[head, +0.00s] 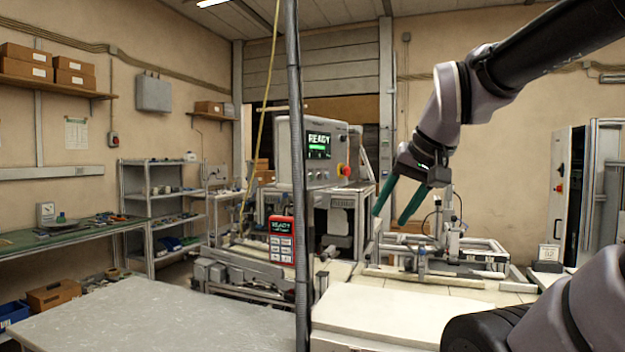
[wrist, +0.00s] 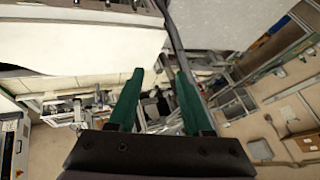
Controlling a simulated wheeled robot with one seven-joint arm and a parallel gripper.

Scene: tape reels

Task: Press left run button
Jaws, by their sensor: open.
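A grey control box (head: 283,155) with a lit READY screen (head: 318,145) stands on the machine in the middle of the head view. A red knob (head: 344,170) sits at the right of its front, below the screen. A red panel (head: 281,240) with its own READY display and several pale keys is lower on the machine. I cannot make out which button is the left run button. My gripper (head: 391,217) has green fingers, apart and empty, pointing down to the right of the control box. In the wrist view, the open fingers (wrist: 160,74) have nothing between them.
A grey vertical pole (head: 297,200) stands in front of the machine, left of the control box screen. A pale tabletop (head: 160,315) fills the lower left. A metal frame fixture (head: 470,262) lies below and right of my gripper. A grey shelf rack (head: 150,195) stands at the back left.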

